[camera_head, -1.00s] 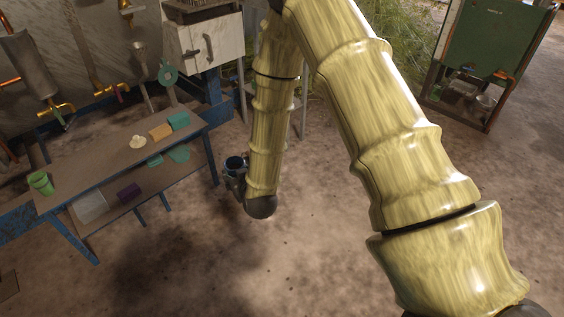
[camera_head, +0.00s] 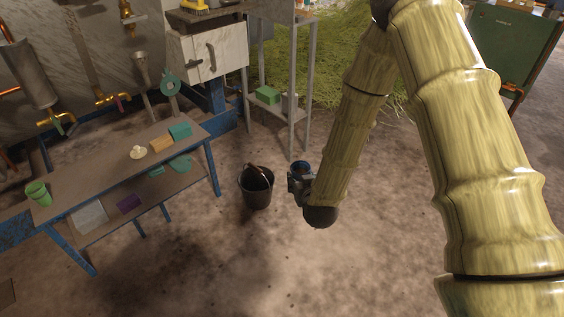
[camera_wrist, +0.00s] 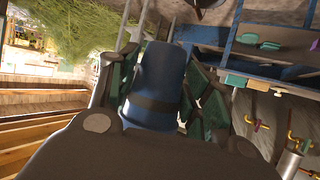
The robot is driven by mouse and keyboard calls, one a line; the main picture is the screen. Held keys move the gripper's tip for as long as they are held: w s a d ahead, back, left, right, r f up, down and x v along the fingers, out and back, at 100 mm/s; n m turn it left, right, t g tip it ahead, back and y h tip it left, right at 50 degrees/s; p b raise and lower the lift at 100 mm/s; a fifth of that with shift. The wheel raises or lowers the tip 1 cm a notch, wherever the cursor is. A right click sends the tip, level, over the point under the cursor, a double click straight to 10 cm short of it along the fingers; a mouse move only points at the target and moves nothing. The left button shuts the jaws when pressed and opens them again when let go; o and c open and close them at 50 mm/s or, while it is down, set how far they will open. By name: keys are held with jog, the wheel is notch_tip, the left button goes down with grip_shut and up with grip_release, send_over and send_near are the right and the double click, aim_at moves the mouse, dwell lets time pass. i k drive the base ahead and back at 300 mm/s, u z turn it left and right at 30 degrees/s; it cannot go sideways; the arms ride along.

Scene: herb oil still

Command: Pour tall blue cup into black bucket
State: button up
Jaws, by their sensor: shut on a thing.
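A low bench (camera_head: 95,170) at the left bears a green cup (camera_head: 39,193), an orange block (camera_head: 161,143) and a teal block (camera_head: 180,130). A metal rack (camera_head: 290,100) stands behind the bucket. The floor in front of the bucket is clear.

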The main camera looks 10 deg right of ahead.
aim_at(256, 183)
jog(key=z, duration=0.15)
jog(key=i, duration=0.95)
jog(key=u, duration=0.6)
